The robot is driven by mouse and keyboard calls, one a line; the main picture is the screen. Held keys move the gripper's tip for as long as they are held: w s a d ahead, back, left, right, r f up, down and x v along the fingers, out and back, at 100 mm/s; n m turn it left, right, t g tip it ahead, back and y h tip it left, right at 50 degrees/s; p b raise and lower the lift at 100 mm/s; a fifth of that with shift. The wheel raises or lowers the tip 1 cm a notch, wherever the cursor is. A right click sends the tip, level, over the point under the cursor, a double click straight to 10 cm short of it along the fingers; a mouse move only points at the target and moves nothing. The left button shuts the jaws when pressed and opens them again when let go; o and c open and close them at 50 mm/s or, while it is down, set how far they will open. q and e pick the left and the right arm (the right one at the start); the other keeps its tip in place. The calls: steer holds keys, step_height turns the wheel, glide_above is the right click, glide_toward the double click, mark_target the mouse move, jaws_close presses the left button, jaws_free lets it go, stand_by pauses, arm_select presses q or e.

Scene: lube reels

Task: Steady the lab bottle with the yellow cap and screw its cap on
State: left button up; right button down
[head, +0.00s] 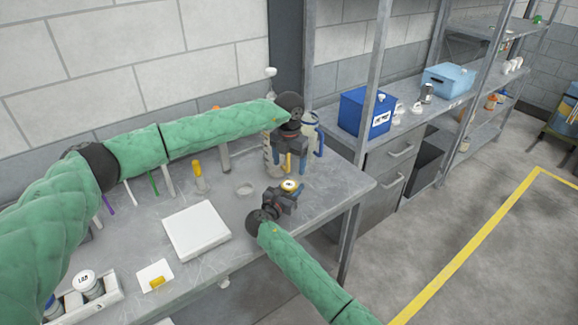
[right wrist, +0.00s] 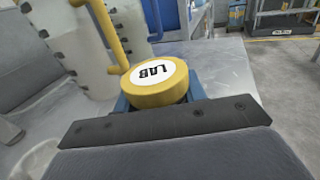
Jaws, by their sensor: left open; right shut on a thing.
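The yellow cap (head: 290,186), with a white disc on top, is in my right gripper (head: 288,190), over the table's right part. In the right wrist view the cap (right wrist: 158,83) reads "LAB" and sits between blue finger pads. What is under the cap is hidden. A translucent bottle (head: 268,157) stands behind it; in the right wrist view a pale container with dark marks (right wrist: 60,45) and a yellow handle (right wrist: 108,30) stands left of the cap. My left gripper (head: 290,153) is open beside the bottle at its upper part; whether it touches is unclear.
A jug with a blue handle (head: 320,145) stands behind my left gripper. A white board (head: 196,231), a small ring (head: 245,189) and a yellow-handled tool (head: 197,170) are on the table. A blue bin (head: 362,112) is on the shelf to the right.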

mark_target(289, 184)
arm_select(q)
steer(key=shift+f, duration=4)
steer(key=shift+c, duration=0.5)
steer(key=c, duration=0.9)
steer(key=o, duration=1.1)
steer(key=shift+c, duration=0.2)
steer(key=shift+r, duration=0.1)
